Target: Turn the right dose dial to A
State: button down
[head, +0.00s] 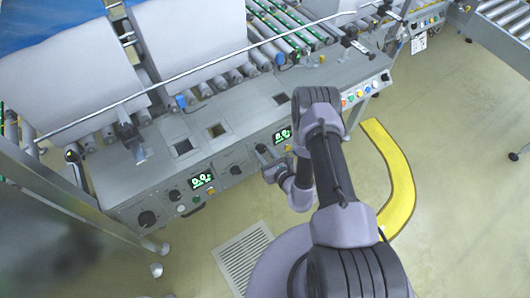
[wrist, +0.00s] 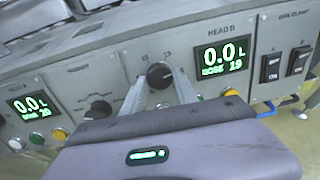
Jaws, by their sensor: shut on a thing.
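The right dose dial (wrist: 159,75) is a dark round knob on the grey panel, left of the HEAD B display (wrist: 221,55), which reads 0.0 L and DOSE 19. My gripper (wrist: 160,80) has its two fingers on either side of the knob and is shut on it. Small scale numbers show above the knob. I cannot make out an A mark on its scale. In the head view my gripper (head: 269,170) is at the panel's front, below the right display (head: 282,134), and the arm hides the dial there.
Another dark knob (wrist: 101,107) and the left display (wrist: 31,105), reading 0.0 L and DOSE 20, are to the left. Coloured buttons (wrist: 59,135) sit below that display. Box clamp switches (wrist: 270,66) are to the right. A yellow curved floor strip (head: 396,185) lies right of my arm.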

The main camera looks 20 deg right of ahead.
jog(key=m, duration=0.6)
jog(key=shift+a+r, duration=0.1)
jog(key=m+p, duration=0.1)
jog(key=m, duration=0.5)
jog(key=shift+w+r+m+g, duration=0.1)
jog(key=shift+m+g, duration=0.2)
jog(key=shift+g, duration=0.1)
jog(key=shift+m, duration=0.3)
